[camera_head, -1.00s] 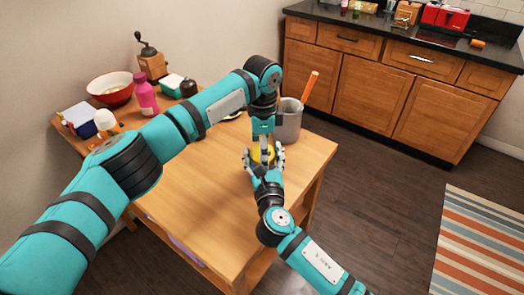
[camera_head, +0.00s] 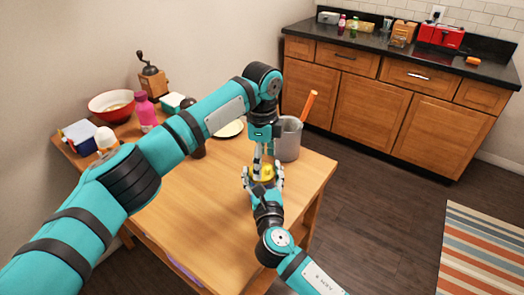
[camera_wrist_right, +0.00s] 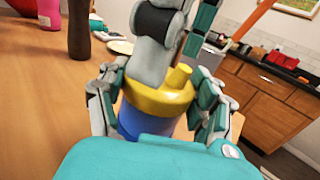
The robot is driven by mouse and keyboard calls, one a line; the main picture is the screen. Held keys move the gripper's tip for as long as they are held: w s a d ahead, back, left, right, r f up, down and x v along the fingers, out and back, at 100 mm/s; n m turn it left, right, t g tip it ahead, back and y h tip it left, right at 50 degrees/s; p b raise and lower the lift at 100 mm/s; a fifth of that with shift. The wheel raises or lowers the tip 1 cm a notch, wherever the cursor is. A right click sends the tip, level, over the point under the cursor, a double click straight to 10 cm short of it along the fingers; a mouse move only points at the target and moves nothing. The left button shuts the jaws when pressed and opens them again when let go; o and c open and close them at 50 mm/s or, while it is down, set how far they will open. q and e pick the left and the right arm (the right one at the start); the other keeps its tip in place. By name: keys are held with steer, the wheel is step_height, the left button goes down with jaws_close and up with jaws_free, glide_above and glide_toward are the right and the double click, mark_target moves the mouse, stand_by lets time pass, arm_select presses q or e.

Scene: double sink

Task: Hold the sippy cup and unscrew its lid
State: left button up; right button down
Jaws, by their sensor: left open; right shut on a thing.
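The sippy cup (camera_wrist_right: 135,122) stands upright on the wooden table, with a blue body and a yellow lid (camera_wrist_right: 160,98) whose spout sticks up. The lid also shows in the head view (camera_head: 267,172), between my two grippers. My right gripper (camera_head: 262,182) is shut on the cup, with fingers on both sides of it in the wrist view. My left gripper (camera_head: 258,163) comes down from above and is open beside the spout, just over the lid. I cannot tell whether its fingers touch the lid. Much of the cup body is hidden by my right gripper.
A grey container (camera_head: 288,140) with an orange-handled utensil stands close behind the cup. A pink bottle (camera_head: 145,112), a red-rimmed bowl (camera_head: 110,105) and a wooden grinder (camera_head: 152,78) stand at the table's far left. The table's front left (camera_head: 200,215) is bare.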

arm_select(q)
steer(key=shift+f, duration=1.95)
steer(key=c, duration=1)
steer(key=n, duration=0.4)
arm_select(e)
steer(key=shift+d, duration=0.1)
arm_select(q)
steer(key=shift+c, duration=0.2)
arm_select(e)
steer(key=shift+d, duration=0.1)
arm_select(q)
steer(key=o, duration=0.9)
steer(key=shift+a, duration=0.1)
steer(key=o, duration=0.4)
steer(key=shift+o, duration=0.2)
